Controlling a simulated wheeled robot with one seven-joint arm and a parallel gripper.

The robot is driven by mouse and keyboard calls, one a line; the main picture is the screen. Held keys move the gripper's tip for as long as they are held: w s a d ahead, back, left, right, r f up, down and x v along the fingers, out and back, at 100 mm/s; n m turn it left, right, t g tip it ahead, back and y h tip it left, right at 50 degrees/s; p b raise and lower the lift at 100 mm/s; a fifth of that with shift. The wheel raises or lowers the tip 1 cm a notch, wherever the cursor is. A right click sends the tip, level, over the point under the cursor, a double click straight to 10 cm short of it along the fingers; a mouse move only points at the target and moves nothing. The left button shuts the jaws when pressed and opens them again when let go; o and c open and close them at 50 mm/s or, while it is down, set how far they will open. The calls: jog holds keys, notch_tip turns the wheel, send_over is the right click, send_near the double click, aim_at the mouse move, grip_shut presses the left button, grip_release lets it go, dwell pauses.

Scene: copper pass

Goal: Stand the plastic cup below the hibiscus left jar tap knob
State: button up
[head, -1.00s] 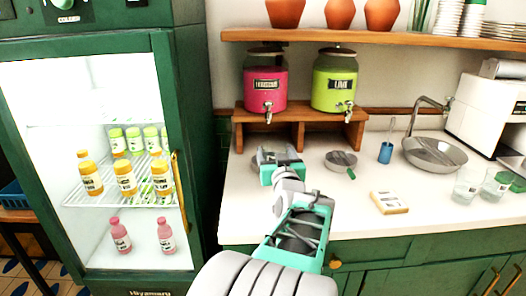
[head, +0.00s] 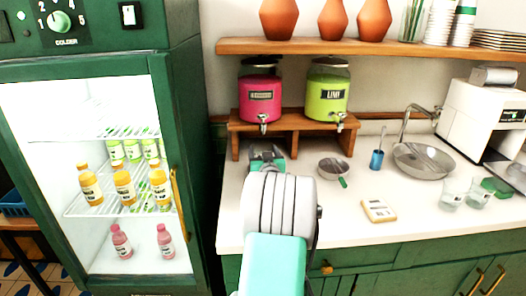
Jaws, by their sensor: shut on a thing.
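The hibiscus jar (head: 260,98), pink with a dark label, stands at left on the wooden stand. Its tap (head: 263,119) hangs at the front, over the stand's edge. My gripper (head: 266,153) is low in front of the stand, just below that tap. It is shut on the plastic cup, but my wrist and the gripper body hide the cup, so its tilt and contact with the counter cannot be told. The lime jar (head: 328,93), green, stands to the right with its own tap (head: 340,121).
The wooden stand (head: 292,122) backs the white counter (head: 333,218). A strainer (head: 334,168), blue holder (head: 376,160), scale (head: 379,211), metal basin (head: 424,161) and clear glasses (head: 453,192) lie to the right. A green fridge (head: 180,110) stands at left. A shelf (head: 370,47) runs above.

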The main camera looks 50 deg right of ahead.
jog(key=shift+r, duration=0.1)
jog(key=shift+f, duration=0.2)
jog(key=o, duration=1.3)
jog(key=shift+r, duration=0.1)
jog(key=shift+r, duration=0.3)
jog(key=b+v, duration=0.2)
jog(key=v, duration=1)
jog(key=shift+s+f, duration=0.1)
jog(key=shift+f, duration=0.05)
